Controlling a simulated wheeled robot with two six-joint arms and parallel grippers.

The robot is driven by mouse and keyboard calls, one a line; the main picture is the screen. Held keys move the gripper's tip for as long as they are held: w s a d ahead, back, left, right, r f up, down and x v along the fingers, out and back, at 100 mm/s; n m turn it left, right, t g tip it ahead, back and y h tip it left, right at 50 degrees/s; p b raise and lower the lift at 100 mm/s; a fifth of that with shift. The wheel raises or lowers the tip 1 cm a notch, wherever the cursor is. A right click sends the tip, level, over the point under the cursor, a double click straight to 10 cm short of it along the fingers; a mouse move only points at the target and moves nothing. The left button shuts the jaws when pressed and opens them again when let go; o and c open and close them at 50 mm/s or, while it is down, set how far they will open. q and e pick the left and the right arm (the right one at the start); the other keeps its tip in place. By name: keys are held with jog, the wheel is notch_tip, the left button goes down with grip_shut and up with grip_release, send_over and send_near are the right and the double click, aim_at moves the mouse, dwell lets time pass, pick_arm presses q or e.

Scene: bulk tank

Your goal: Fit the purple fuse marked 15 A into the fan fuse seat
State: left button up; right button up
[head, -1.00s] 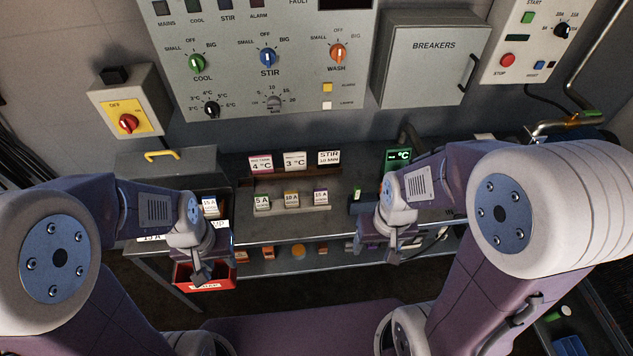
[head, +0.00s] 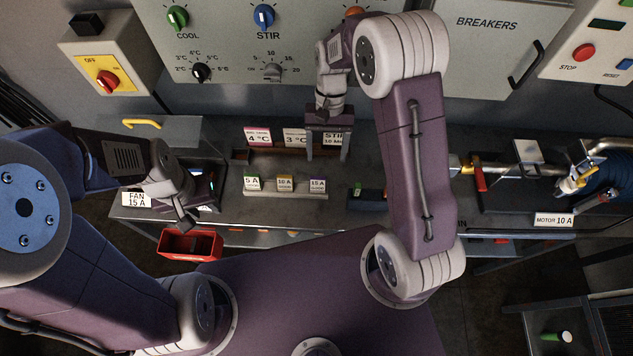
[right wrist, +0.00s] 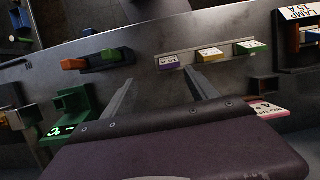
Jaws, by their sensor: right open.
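The purple fuse marked 15 A (head: 317,186) stands at the right end of a small rack, beside the yellow 10 A fuse (head: 285,184) and the green 5 A fuse (head: 252,183). My right gripper (head: 327,156) is open and empty, above the bench behind this rack. In the right wrist view the purple fuse (right wrist: 169,62) lies beyond and between the fingertips (right wrist: 158,78), apart from them. The FAN 15 A label (head: 136,199) is at the bench's left end. My left gripper (head: 186,222) hangs in front of that area, partly hiding it; its jaws are unclear.
A red bin (head: 188,246) is below the left gripper. Cards (head: 258,137) stand behind the fuse rack. A dark block with a green part (head: 366,196) is right of it. In the right wrist view a LAMP 15 A label (right wrist: 298,14) shows. Pipework (head: 510,172) fills the right.

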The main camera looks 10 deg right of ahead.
aim_at(318, 179)
jog(key=shift+g, duration=0.6)
jog(key=x, duration=0.4)
jog(key=w+a+x, duration=0.1)
jog(key=x, duration=0.2)
jog(key=w+x, duration=0.1)
jog(key=x, duration=0.3)
jog(key=shift+a+f, duration=0.4)
jog(key=shift+f, duration=0.25)
jog(key=c, duration=1.5)
jog(key=shift+o, duration=0.2)
jog(key=shift+r, duration=0.5)
jog(key=r, duration=0.2)
jog(key=s+r, duration=0.1)
jog(key=r, duration=0.1)
jog(key=shift+a, duration=0.2)
jog(key=s+a+r, duration=0.3)
jog(key=s+r, duration=0.3)
jog(key=s, duration=0.4)
jog(key=shift+a, duration=0.25)
